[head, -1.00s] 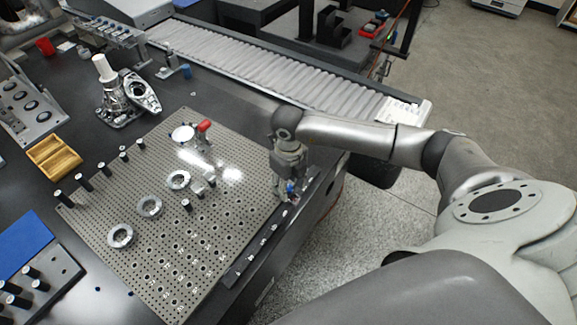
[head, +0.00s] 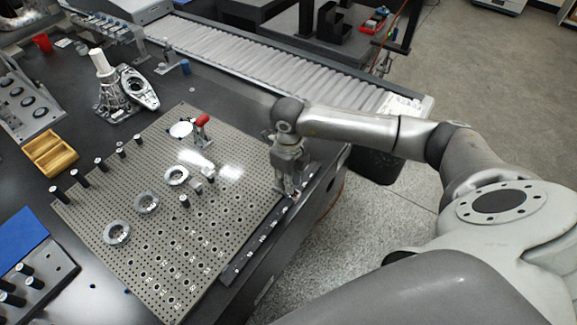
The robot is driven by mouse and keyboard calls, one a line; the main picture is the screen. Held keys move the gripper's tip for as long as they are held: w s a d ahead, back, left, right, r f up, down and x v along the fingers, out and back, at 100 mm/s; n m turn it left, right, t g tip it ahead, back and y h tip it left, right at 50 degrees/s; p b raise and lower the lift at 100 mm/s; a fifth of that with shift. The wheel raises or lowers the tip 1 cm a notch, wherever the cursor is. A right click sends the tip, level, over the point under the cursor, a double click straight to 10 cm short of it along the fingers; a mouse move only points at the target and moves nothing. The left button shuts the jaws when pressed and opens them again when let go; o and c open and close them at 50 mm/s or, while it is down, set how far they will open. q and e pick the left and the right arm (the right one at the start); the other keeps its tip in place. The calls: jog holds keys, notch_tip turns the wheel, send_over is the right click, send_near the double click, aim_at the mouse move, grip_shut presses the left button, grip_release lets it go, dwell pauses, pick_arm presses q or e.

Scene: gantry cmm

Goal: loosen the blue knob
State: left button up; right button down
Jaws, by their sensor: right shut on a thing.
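My right gripper (head: 289,188) points down at the right edge of the perforated fixture plate (head: 215,250), over the dark strip along that edge. It is shut on the blue knob, which its fingers hide from view at this moment. A second small blue part (head: 185,67) stands on the table by the conveyor, well away from my gripper. My left gripper is out of the picture.
The plate carries several metal rings (head: 147,202), black pins (head: 80,178) and a red-handled clamp (head: 201,128). A wooden tray (head: 50,155) and a metal casting (head: 112,95) stand beyond it. A roller conveyor (head: 260,65) runs behind.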

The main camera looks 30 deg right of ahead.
jog(key=shift+n+b, duration=0.45)
jog(key=shift+n, duration=0.45)
jog(key=c, duration=1.3)
grip_release()
jog(key=shift+o, duration=0.2)
jog(key=shift+r, duration=0.1)
notch_tip(320, 180, up, 12)
